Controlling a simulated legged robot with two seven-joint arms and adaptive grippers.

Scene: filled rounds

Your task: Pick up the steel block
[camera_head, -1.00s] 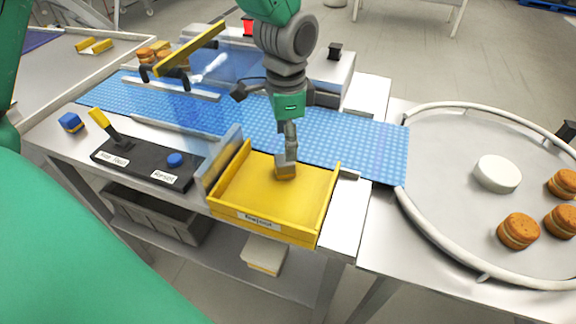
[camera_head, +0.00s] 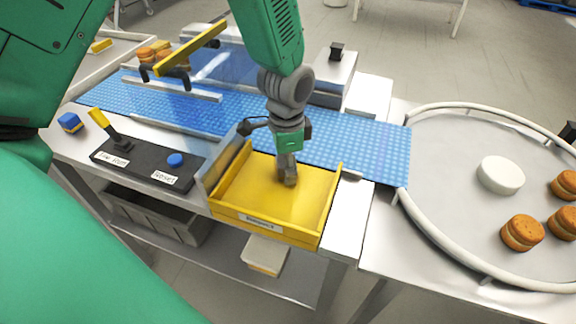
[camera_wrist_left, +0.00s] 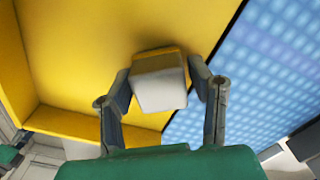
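The steel block (camera_wrist_left: 160,82) is a small pale grey block in the left wrist view, between the two fingers of my left gripper (camera_wrist_left: 160,75). The fingers appear to touch its two opposite sides. In the head view my left gripper (camera_head: 288,178) points down inside the yellow tray (camera_head: 240,195), near its back half. There the fingers largely hide the block, and I cannot tell whether it touches the tray floor. My right gripper is in no view.
A blue studded belt (camera_head: 365,150) runs behind the tray, with a clear panel at its left. A black control box (camera_head: 140,162) with lever and blue button stands left. At right, a round railed table (camera_head: 450,190) holds a white disc (camera_head: 500,174) and several orange-brown rounds.

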